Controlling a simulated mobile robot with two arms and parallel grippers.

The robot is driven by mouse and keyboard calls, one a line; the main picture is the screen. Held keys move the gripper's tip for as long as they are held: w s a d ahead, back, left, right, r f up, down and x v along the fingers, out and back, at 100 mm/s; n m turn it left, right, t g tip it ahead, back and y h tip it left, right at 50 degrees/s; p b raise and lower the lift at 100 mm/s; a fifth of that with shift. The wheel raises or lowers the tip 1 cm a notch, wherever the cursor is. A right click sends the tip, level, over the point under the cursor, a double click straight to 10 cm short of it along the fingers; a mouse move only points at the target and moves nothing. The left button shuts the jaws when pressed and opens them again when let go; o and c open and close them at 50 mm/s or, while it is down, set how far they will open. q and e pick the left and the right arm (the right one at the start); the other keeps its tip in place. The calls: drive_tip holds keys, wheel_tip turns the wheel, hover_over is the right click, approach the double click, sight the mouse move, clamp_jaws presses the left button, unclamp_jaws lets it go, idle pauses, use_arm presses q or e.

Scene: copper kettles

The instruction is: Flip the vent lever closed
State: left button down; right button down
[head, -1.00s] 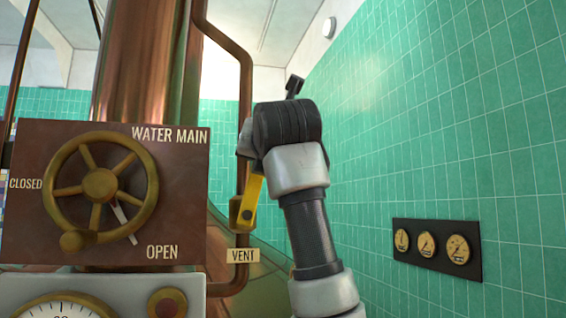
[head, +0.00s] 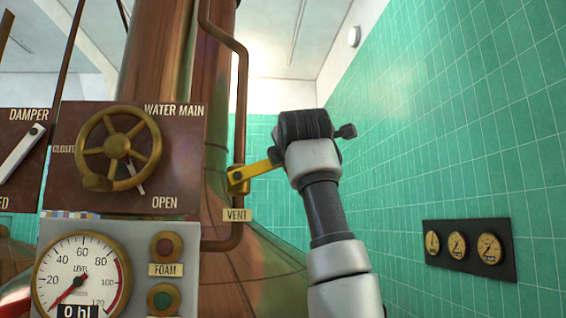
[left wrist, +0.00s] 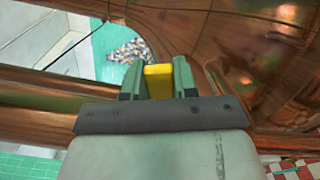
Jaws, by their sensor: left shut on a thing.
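The yellow vent lever (head: 258,170) sits on a brass valve body (head: 237,180) on the copper pipe, above the VENT label (head: 237,215). It points right and slightly up, close to level. My left gripper (head: 280,155) is at the lever's outer end; its fingers are mostly hidden in the head view. In the left wrist view the lever's yellow end (left wrist: 158,82) is between the two green-grey fingers of the shut gripper (left wrist: 157,88). My right gripper is not in view.
A WATER MAIN handwheel (head: 118,147) is left of the pipe (head: 241,90). Below it is a panel with a level gauge (head: 80,280) and FOAM buttons (head: 162,270). A green tiled wall (head: 470,130) with small gauges (head: 457,246) is at right.

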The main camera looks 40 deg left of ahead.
use_arm(q)
drive_tip(key=shift+w+d+f+m+b, duration=0.15)
drive_tip(key=shift+f+m+b, duration=1)
drive_tip(key=shift+b, duration=0.1)
drive_tip(key=shift+w+d+f+m+b, duration=0.1)
drive_tip(key=shift+w+f+m+b, duration=0.05)
drive_tip(key=shift+f+m+b, duration=1)
drive_tip(key=c, duration=0.9)
unclamp_jaws()
drive_tip(key=shift+d, duration=0.1)
drive_tip(key=b+v, duration=0.4)
drive_tip(key=v, duration=0.6)
drive_tip(key=shift+s+d, duration=0.2)
drive_tip(key=shift+d, duration=0.05)
